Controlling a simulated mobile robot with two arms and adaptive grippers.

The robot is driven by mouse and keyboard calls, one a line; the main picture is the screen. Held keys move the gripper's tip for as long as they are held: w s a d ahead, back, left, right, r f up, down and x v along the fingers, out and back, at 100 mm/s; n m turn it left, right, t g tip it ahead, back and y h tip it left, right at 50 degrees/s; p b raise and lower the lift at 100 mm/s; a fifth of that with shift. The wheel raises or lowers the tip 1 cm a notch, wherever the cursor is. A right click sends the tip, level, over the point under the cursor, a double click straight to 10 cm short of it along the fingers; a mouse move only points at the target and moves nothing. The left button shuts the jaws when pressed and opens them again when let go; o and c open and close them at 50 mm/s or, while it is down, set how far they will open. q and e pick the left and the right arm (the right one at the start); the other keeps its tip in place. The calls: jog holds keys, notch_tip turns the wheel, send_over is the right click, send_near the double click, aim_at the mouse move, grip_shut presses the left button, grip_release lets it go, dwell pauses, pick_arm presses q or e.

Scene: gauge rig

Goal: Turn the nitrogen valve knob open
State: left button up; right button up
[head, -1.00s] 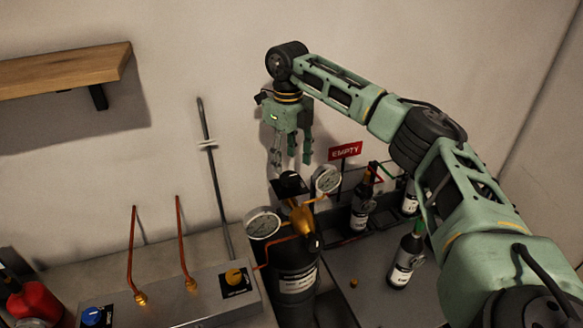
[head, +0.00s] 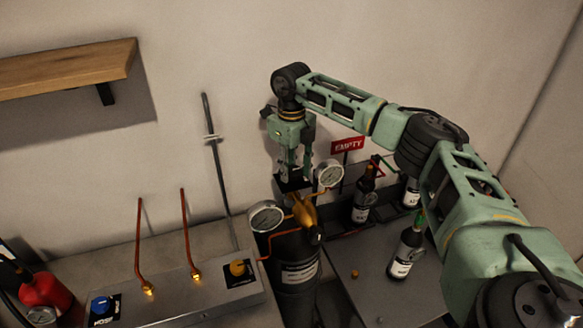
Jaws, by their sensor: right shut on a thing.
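My right gripper (head: 293,170) points down over the top of a dark gas cylinder (head: 298,280) with a white label. It is shut on the black valve knob (head: 289,186) above the brass regulator (head: 304,211). The fingers and a gauge hide most of the knob. One round gauge (head: 265,216) sits left of the brass body and another gauge (head: 329,173) sits right of it. My left gripper is not in view.
A metal panel (head: 190,296) with a yellow knob (head: 238,268), a blue knob (head: 101,305) and two copper tubes stands at left. Dark bottles (head: 407,250) and a red EMPTY sign (head: 347,145) are at right. A wooden shelf (head: 62,68) is upper left.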

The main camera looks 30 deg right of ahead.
jog(key=shift+a, duration=0.1)
jog(key=c, duration=0.3)
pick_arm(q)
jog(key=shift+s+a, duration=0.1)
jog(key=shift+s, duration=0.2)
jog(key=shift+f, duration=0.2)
pick_arm(e)
jog(key=shift+s+f+n, duration=0.1)
jog(key=shift+n, duration=0.3)
jog(key=n+b, duration=0.1)
jog(key=n, duration=0.1)
jog(key=shift+n, duration=0.4)
jog(key=n+b, duration=0.1)
jog(key=n, duration=0.3)
jog(key=shift+s+f+n, duration=0.1)
jog(key=shift+n, duration=0.2)
jog(key=n, duration=0.5)
jog(key=shift+d+b, duration=0.2)
jog(key=shift+b, duration=0.15)
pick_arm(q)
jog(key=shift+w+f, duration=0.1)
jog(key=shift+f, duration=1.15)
pick_arm(e)
jog(key=shift+s+d+n, duration=0.1)
jog(key=shift+n, duration=2.3)
